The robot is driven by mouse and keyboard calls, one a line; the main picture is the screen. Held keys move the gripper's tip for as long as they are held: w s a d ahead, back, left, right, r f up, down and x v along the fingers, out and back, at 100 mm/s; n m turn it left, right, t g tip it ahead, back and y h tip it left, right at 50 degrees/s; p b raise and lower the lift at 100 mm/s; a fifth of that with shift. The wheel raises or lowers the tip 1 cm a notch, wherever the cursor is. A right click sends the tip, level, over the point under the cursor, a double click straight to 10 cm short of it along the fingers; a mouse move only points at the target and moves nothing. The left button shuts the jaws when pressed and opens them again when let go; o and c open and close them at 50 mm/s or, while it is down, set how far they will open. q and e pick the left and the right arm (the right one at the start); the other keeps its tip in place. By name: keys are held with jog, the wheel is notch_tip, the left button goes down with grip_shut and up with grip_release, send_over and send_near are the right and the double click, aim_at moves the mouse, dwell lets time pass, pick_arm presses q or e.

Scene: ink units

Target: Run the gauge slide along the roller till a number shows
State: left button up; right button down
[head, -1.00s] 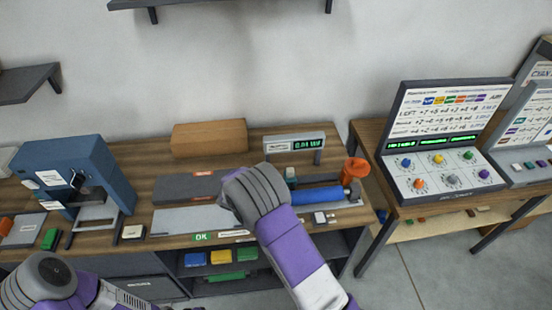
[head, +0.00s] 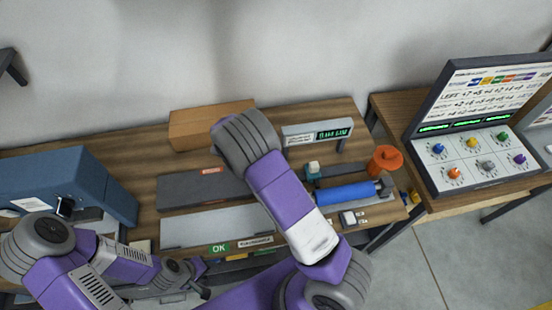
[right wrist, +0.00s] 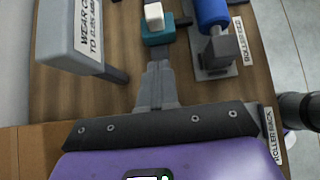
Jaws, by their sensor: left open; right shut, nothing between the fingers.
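The blue roller (head: 347,193) lies in its bed at the right of the bench. A teal block with a white top (head: 313,171), seemingly the gauge slide, sits just behind the roller's left end. The gauge display (head: 318,132) behind it shows green characters too small to read surely. My right gripper (right wrist: 158,66) is shut and empty, its tips close to the teal block (right wrist: 157,36); contact is unclear. In the head view my right arm hides that gripper. My left gripper (head: 188,277) is open and empty at the bench's front, left of centre.
An orange cup-like thing (head: 385,160) stands right of the display. A cardboard box (head: 195,126) and a dark grey block (head: 190,189) lie left of my right arm. A light grey plate (head: 195,229) is at the front. A blue machine (head: 75,185) stands left.

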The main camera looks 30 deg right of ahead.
aim_at(310, 167)
jog(key=b+x, duration=0.1)
jog(key=x, duration=0.2)
jog(key=d+r+b+x, duration=0.1)
jog(key=x, duration=0.2)
jog(key=b+x, duration=0.2)
jog(key=x, duration=0.1)
jog(key=shift+s+d, duration=0.1)
jog(key=shift+d, duration=0.2)
jog(key=shift+s+d+r, duration=0.1)
jog(key=shift+s+d, duration=0.05)
jog(key=shift+d, duration=0.25)
jog(key=shift+d, duration=0.1)
